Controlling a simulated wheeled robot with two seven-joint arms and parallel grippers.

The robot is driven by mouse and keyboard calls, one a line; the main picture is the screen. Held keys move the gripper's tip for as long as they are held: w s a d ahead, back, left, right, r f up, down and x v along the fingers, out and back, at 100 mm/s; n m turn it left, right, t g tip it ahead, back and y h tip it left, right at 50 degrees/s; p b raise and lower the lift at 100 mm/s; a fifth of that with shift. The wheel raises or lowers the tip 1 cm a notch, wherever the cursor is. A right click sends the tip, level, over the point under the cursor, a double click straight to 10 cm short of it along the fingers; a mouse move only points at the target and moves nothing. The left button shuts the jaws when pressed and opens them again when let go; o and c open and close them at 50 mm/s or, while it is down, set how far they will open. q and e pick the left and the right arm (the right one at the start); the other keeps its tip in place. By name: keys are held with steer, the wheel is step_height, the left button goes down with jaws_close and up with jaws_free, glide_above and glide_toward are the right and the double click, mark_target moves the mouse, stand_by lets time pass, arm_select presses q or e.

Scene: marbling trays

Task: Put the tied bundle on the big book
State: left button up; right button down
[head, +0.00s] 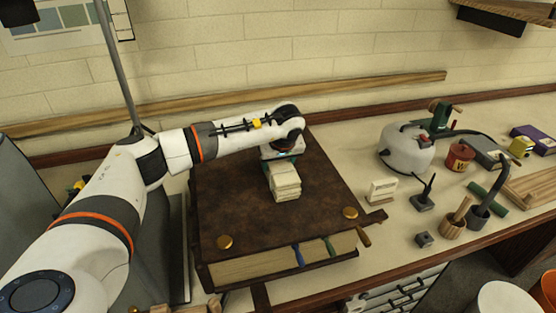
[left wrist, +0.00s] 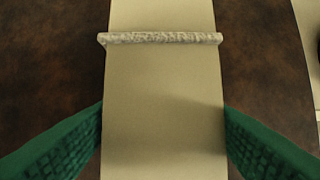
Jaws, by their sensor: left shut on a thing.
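The tied bundle (head: 286,184) is a cream stack of layers. It is over the dark brown leather cover of the big book (head: 232,215); I cannot tell whether it touches the cover or hangs just above it. My left gripper (head: 281,157) is shut on the far end of the bundle. In the left wrist view, green ridged fingers flank the pale bundle (left wrist: 165,85), and a whitish twisted tie (left wrist: 160,38) crosses it. Brown cover (left wrist: 50,60) shows on both sides. My right gripper is not in view.
The book has brass studs (head: 350,213) and ribbon markers at its front edge. To its right on the bench stand a small cream block (head: 382,191), a rounded grey-white appliance (head: 406,148), a red pot (head: 459,158) and a wooden cup (head: 455,218). The front cover beside the bundle is clear.

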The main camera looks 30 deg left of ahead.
arm_select(q)
steer(key=o, duration=1.2)
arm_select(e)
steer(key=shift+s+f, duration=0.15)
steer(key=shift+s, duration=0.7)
arm_select(q)
steer(key=shift+o, duration=0.2)
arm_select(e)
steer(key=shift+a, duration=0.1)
arm_select(q)
steer(key=shift+d+r, duration=0.1)
steer(key=shift+r, duration=0.15)
steer(key=b+v, duration=0.3)
steer(key=v, duration=0.7)
steer(key=shift+s+d+r, duration=0.1)
steer(key=shift+s+r, duration=0.05)
steer(key=shift+s+d+r, duration=0.15)
steer(key=shift+r, duration=0.4)
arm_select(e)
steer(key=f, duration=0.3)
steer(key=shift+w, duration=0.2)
